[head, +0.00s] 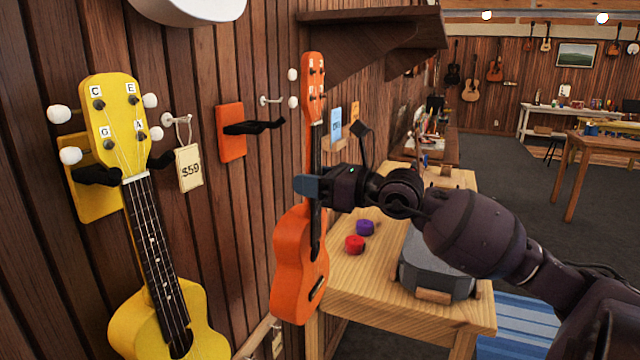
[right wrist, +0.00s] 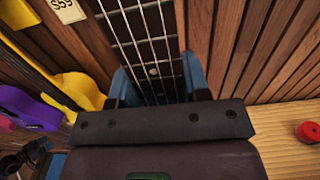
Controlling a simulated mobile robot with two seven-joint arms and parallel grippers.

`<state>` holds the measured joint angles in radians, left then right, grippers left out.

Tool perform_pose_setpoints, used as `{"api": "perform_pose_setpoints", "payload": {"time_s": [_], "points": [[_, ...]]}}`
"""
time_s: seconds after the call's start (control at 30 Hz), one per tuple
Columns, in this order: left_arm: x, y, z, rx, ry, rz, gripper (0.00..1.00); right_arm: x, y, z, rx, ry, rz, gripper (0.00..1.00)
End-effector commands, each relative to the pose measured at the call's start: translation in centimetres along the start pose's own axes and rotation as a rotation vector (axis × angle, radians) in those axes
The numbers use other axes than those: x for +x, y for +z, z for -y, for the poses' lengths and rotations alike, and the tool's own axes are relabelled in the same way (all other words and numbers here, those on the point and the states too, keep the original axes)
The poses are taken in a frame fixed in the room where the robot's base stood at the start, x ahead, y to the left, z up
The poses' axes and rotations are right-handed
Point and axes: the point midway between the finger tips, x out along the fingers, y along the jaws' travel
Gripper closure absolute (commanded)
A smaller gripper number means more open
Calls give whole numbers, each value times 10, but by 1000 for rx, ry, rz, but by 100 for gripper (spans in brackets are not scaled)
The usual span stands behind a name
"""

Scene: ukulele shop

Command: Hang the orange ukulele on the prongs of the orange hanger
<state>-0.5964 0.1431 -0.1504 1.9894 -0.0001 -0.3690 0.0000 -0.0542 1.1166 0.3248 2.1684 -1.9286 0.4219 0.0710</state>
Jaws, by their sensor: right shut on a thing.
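The orange ukulele (head: 300,255) is upright in the head view, in front of the wood wall. My right gripper (head: 312,187) is shut on its neck, which also shows between the blue fingers in the right wrist view (right wrist: 150,50). The orange hanger (head: 231,132) is on the wall to the left of the ukulele's head, with black prongs (head: 255,127) sticking out to the right. The prongs are empty, and the ukulele's head is apart from them in the picture, a little to the right. My left gripper is not in view.
A yellow ukulele (head: 165,310) hangs on a yellow hanger at the left, with a price tag (head: 190,168) beside it. A dark shelf (head: 370,17) juts out above. A wooden workbench (head: 375,305) holds red (head: 355,244) and purple (head: 365,227) round items and a grey case (head: 435,268).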

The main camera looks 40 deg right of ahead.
Motion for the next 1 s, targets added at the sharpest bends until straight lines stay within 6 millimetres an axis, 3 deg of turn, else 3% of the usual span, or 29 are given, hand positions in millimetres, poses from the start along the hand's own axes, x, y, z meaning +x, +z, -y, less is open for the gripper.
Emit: {"api": "perform_pose_setpoints", "payload": {"time_s": [0.73,1.0], "points": [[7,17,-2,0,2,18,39,48,-2,0,-3,1,3,100],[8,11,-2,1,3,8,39,47,0,0,-2,0,4,100]]}}
